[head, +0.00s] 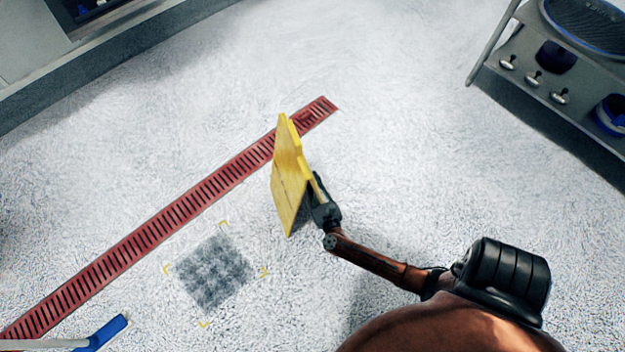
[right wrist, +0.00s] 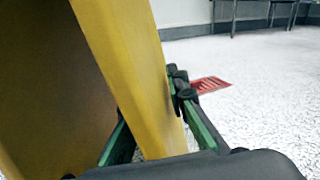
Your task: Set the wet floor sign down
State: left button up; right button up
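The yellow wet floor sign (head: 288,180) is near the middle of the head view, held by my right gripper (head: 317,192). In the right wrist view the yellow sign (right wrist: 125,60) stands between the two green-lined fingers (right wrist: 150,125), which are closed around its edge. The sign overlaps the red drain grate in the head view; I cannot tell whether its lower edge touches the floor. A grey square patch (head: 213,272) with yellow corner marks lies on the floor to the lower left of the sign. My left gripper is not in view.
A long red drain grate (head: 165,222) crosses the floor diagonally. A blue-headed tool (head: 107,332) lies at the bottom left. A grey shelf unit (head: 560,88) with equipment stands at the upper right.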

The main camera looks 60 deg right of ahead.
jog(key=shift+o, duration=1.3)
jog(key=shift+s+a, duration=0.15)
jog(key=shift+s, duration=0.1)
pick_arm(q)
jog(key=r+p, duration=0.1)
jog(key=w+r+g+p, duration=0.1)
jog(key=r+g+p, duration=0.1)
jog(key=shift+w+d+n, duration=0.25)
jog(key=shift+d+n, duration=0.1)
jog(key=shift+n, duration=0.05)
pick_arm(e)
jog(key=v, duration=1.1)
jog(key=shift+s, duration=0.2)
jog(key=shift+a, duration=0.15)
